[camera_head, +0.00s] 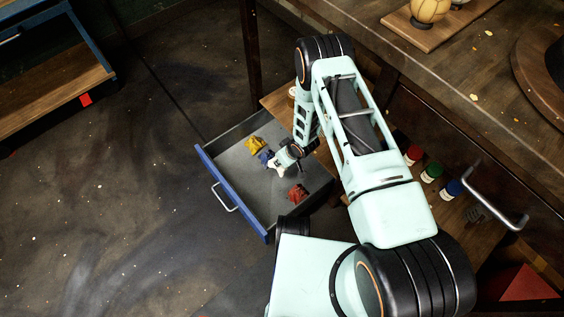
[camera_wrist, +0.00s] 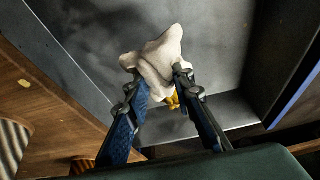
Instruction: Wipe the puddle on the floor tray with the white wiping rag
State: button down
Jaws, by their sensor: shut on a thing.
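The white rag (camera_head: 277,169) is at the tip of my gripper (camera_head: 286,158), inside or just above the open drawer (camera_head: 208,163). In the wrist view the rag (camera_wrist: 155,52) is bunched between the two fingertips of my gripper (camera_wrist: 158,80), which is shut on it. The rag's folds stick out past the fingers. I cannot tell whether it touches the drawer's bottom. I cannot make out a puddle or a floor tray in either view.
A yellow cloth (camera_head: 255,144), a blue cloth (camera_head: 266,157) and a red cloth (camera_head: 297,194) lie in the drawer. Red, green and blue jars (camera_head: 432,172) stand on a shelf at right. The wooden worktop (camera_head: 450,75) is above. Open floor (camera_head: 110,190) lies to the left.

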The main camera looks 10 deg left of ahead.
jog(key=c, duration=2.2)
grip_release()
jog(key=c, duration=0.5)
jog(key=shift+s+r, duration=0.1)
